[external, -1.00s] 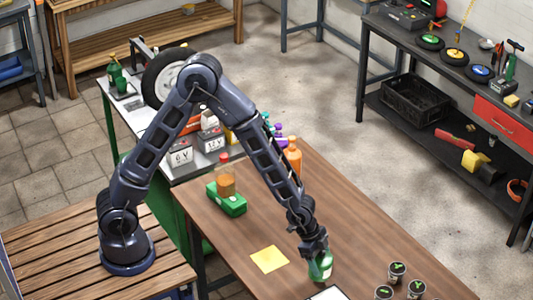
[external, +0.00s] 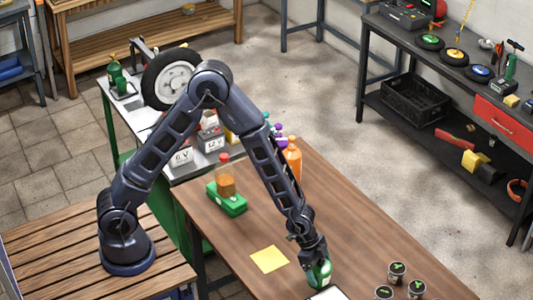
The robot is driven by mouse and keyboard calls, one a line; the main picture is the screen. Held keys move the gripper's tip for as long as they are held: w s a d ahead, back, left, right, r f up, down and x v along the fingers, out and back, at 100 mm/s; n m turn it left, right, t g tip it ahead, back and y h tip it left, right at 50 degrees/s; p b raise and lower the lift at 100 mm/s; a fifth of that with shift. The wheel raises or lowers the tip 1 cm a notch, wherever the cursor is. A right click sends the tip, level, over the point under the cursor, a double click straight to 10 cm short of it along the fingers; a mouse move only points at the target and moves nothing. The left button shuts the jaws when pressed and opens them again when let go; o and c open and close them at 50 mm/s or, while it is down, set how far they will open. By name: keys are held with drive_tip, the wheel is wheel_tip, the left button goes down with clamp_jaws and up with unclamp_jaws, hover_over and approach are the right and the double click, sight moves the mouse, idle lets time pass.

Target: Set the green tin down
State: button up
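The green tin (external: 320,274) is at the front of the brown wooden table (external: 350,216). My gripper (external: 318,262) points down over the tin, with its fingers at the tin's upper part. The gripper looks shut on the tin. The tin looks slightly tilted. Whether its bottom touches the table top or hangs just above it cannot be told from this view.
A white-topped dark item (external: 328,294) lies just below the tin at the picture's edge. Several small dark jars (external: 397,271) stand to the right. A yellow sheet (external: 269,259) lies to the left. A green box (external: 227,200), an amber bottle (external: 225,178) and an orange bottle (external: 293,160) stand farther back.

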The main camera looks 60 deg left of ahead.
drive_tip(key=shift+r, duration=0.15)
drive_tip(key=v, duration=1.2)
drive_tip(key=s+a+r+n+t+y, duration=0.1)
drive_tip(key=s+a+r+n+y, duration=0.15)
drive_tip(key=a+r, duration=0.7)
drive_tip(key=s+a+r+n+t+y, duration=0.1)
drive_tip(key=s+a+r+n, duration=0.2)
drive_tip(key=a+r, duration=0.65)
drive_tip(key=s+a+r+n, duration=0.2)
drive_tip(key=s+a+n, duration=0.1)
drive_tip(key=s+a, duration=0.6)
drive_tip(key=s+a+r+n, duration=0.3)
drive_tip(key=s+a, duration=0.6)
drive_tip(key=s, duration=0.1)
drive_tip(key=shift+n, duration=0.35)
drive_tip(key=shift+s+r+y, duration=0.1)
drive_tip(key=shift+s+y, duration=0.05)
drive_tip(key=shift+y, duration=0.1)
